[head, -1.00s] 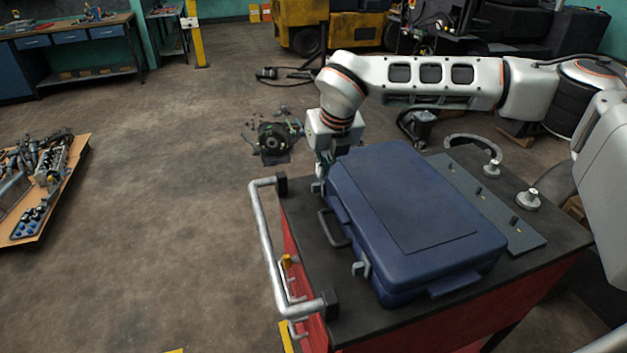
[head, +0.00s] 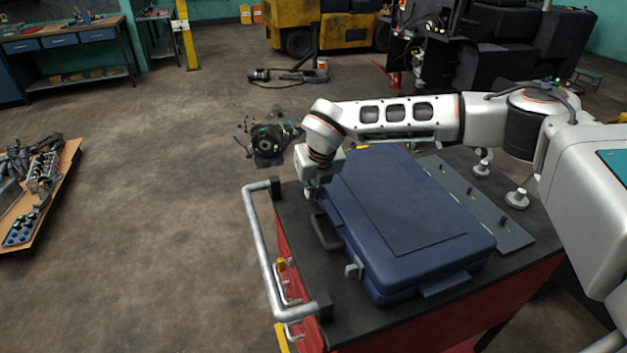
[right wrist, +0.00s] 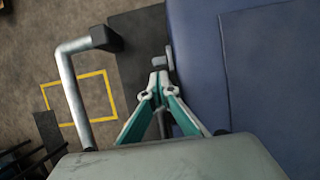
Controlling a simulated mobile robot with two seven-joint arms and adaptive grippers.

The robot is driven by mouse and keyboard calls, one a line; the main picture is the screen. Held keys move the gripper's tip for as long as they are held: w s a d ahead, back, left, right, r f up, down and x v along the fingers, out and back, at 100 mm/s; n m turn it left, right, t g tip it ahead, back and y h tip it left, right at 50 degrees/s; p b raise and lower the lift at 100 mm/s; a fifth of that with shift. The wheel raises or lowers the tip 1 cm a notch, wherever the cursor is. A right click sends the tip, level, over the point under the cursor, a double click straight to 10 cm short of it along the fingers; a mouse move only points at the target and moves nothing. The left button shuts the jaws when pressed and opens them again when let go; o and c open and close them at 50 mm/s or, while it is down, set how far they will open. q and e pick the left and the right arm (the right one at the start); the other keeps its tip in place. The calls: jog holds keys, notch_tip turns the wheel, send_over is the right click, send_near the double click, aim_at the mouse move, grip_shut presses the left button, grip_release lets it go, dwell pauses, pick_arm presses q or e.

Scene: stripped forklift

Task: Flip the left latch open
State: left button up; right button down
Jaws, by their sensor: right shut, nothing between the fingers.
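A closed dark blue case (head: 405,215) lies flat on the black top of a red cart. Its dark handle (head: 326,232) is on the side facing left in the head view. One grey latch (head: 354,271) sits nearer me on that side. The other, far latch, which I take as the left one, shows in the right wrist view (right wrist: 169,58); in the head view my gripper largely hides it. My right gripper (head: 312,190) is shut and empty at that far latch. In the right wrist view its fingertips (right wrist: 159,76) are just beside or touching the latch; I cannot tell which. My left gripper is not in view.
A metal push rail (head: 259,240) runs along the cart's left edge, close to my right gripper. A grey plate (head: 485,215) and round metal knobs (head: 517,199) are behind the case. A parts table (head: 50,195) stands far left. Open floor lies between.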

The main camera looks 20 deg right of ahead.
jog(key=shift+w+f, duration=0.25)
jog(key=shift+f, duration=0.4)
